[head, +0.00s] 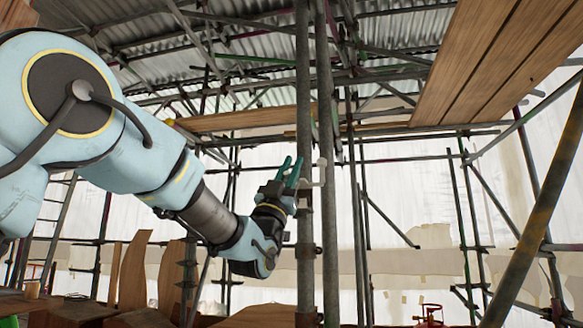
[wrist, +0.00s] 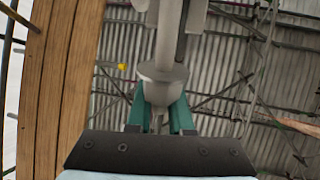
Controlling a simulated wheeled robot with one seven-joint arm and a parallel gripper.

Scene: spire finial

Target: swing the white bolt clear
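A small whitish fitting, likely the white bolt (head: 321,163), sits on the upright scaffold pole (head: 304,100) in the head view. My gripper (head: 293,161) is just left of it, with its two teal fingers pointing up and a gap between them. In the wrist view, a pale grey rounded cup with a flange (wrist: 163,84) is in front of my gripper (wrist: 159,102), one teal finger to each side. A thin stem hangs below the cup between the fingers. Contact cannot be told; the cup hides the fingertips.
Two upright poles stand close together beside my gripper, the second pole (head: 326,100) just to the right. Wooden planks (head: 490,60) lie overhead at the upper right. A slanted pole (head: 535,215) crosses the right side. Curved wooden pieces (head: 134,270) stand at the lower left.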

